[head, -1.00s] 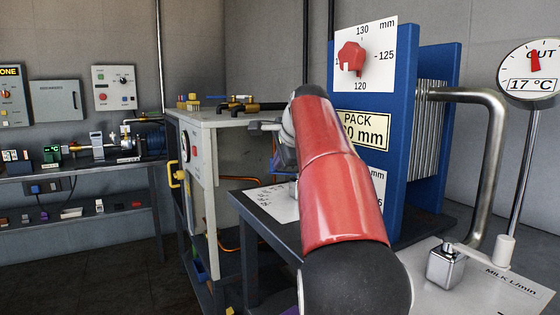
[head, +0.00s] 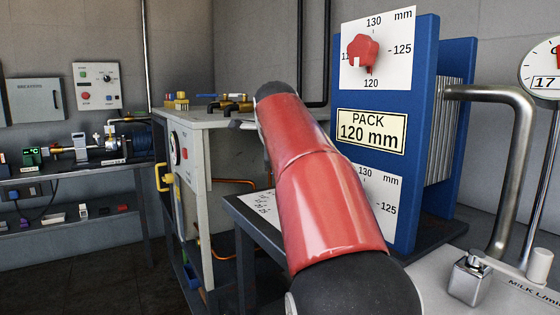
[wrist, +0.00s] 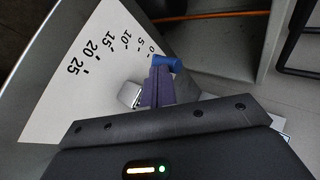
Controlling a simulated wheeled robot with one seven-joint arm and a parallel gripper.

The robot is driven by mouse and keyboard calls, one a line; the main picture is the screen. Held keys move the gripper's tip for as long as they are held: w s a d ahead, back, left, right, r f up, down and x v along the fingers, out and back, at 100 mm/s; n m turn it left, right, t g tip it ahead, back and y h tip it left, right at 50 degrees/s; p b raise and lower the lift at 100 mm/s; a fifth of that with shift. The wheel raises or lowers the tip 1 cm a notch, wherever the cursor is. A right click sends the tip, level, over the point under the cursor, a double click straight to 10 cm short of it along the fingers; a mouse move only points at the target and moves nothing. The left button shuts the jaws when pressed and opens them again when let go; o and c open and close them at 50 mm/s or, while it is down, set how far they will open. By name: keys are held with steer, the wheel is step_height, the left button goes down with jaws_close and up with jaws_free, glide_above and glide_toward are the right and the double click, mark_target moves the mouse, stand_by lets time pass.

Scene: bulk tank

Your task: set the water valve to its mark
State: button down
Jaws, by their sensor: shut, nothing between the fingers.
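In the wrist view, a white scale plate (wrist: 75,75) carries numbers from 0 to 25. A blue handle end (wrist: 168,63) lies close to its 0 mark, and a bright metal block (wrist: 130,94) stands beside it. I take these for the water valve, though no name shows. My gripper (wrist: 157,82), with purple fingers, is shut and empty; its tips are right by the blue end, and I cannot tell whether they touch. In the head view the scale plate (head: 260,205) lies on a dark table, and my red arm hides the gripper and handle. The target mark is not discernible.
A blue plate pack (head: 425,150) with a red pointer (head: 362,52) stands behind the table (head: 240,212). A milk valve (head: 470,278) and a bent steel pipe (head: 520,150) are at right. A grey cabinet (head: 195,150) with brass fittings stands left.

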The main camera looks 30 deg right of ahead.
steer(key=shift+w+d+m+g+h+p, duration=0.35)
steer(key=shift+w+m+h, duration=0.1)
steer(key=shift+m, duration=0.2)
steer(key=shift+w+d+m+g+h+p, duration=0.3)
steer(key=shift+w+m+h, duration=0.15)
steer(key=shift+m, duration=0.2)
steer(key=shift+w+d, duration=0.1)
steer(key=shift+w, duration=0.05)
